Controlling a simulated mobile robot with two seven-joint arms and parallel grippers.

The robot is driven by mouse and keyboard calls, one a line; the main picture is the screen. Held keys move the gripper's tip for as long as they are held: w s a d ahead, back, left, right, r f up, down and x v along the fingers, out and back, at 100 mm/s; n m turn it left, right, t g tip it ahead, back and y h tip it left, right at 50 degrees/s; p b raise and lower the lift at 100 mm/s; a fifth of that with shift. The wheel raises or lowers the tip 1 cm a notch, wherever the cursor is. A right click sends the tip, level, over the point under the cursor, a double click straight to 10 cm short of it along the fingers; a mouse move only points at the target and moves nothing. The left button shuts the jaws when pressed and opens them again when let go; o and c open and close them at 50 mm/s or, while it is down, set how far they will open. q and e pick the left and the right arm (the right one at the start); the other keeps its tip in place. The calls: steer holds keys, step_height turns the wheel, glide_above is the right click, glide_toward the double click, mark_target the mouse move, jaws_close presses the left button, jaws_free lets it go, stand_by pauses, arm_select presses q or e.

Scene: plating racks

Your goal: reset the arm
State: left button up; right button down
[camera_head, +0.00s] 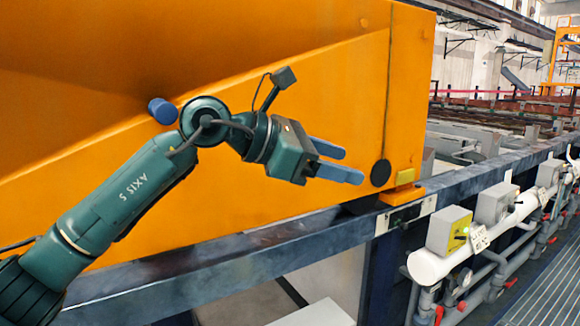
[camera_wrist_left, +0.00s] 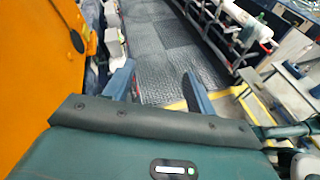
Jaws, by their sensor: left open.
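My left arm comes in from the left in the head view, dark green, bent at the wrist. Its gripper (camera_head: 345,163) points right, in front of the orange machine wall. The two blue-grey fingers are apart and nothing is between them. In the left wrist view the gripper (camera_wrist_left: 160,85) also shows its fingers apart, with grey tiled floor beyond them. My right gripper is not in either view.
A large orange housing (camera_head: 300,60) fills the left and middle, close behind the arm. A blue-grey rail (camera_head: 290,238) runs below it. White pipes (camera_head: 430,264) with grey boxes (camera_head: 493,202) line the right. A grated walkway (camera_head: 545,295) lies at lower right.

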arm_select(q)
steer(key=s+a+f+m+t+p, duration=0.1)
steer(key=a+f+m+t, duration=0.35)
steer(key=f+m, duration=0.55)
steer(key=s+a+f+m+t+y, duration=0.1)
steer(key=a+f+m+t, duration=0.35)
steer(key=m, duration=0.95)
steer(key=s+a+f+m+t+p, duration=0.15)
steer(key=f+m+t, duration=0.35)
steer(key=f+m, duration=0.6)
steer(key=s+a+f+n+g+y, duration=0.2)
steer(key=s+a+f+n+y, duration=0.1)
steer(key=s+f, duration=0.3)
steer(key=s+a+f+n+g+y, duration=0.2)
steer(key=s+f+n, duration=0.4)
steer(key=f, duration=0.4)
steer(key=s+a+f+n+g+y, duration=0.3)
steer(key=s+a+f+n+y, duration=0.1)
steer(key=f, duration=0.4)
steer(key=s+a, duration=0.1)
steer(key=s, duration=0.1)
steer(key=shift+s+a+n, duration=0.25)
steer(key=shift+s+n, duration=0.05)
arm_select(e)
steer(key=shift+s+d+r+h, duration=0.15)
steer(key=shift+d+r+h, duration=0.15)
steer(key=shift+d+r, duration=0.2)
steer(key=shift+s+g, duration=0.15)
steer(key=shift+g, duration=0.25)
